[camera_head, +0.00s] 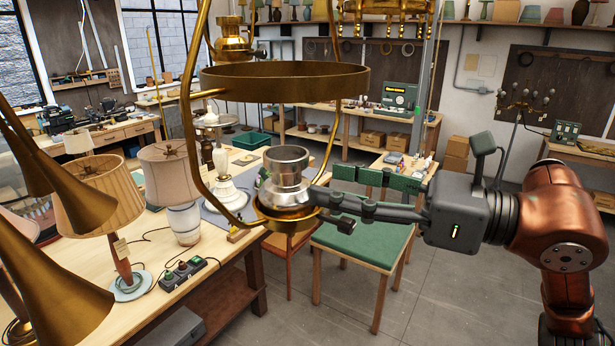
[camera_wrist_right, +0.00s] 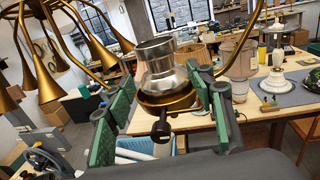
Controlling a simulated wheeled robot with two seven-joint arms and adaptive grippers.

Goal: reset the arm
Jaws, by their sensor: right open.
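My right gripper (camera_head: 330,192) comes in from the right in the head view, with its tips beside a brass lamp fixture. The fixture has a hoop (camera_head: 285,82), curved rods and a silver cylindrical socket (camera_head: 288,165) on a brass cup (camera_head: 290,215). In the right wrist view the gripper (camera_wrist_right: 162,98) is open, with green-padded fingers apart on both sides. The socket (camera_wrist_right: 160,70) and a dark round knob (camera_wrist_right: 160,130) under it show between the fingers in the picture. I cannot tell whether the fingers touch the fixture. My left gripper is not in view.
A wooden bench (camera_head: 225,262) at left bears shaded lamps (camera_head: 168,165), a white lamp base (camera_head: 225,180) and a switch box (camera_head: 183,272). Brass cones (camera_head: 60,270) hang close at left. A green-seated chair (camera_head: 365,240) stands below my right gripper. The floor at lower right is clear.

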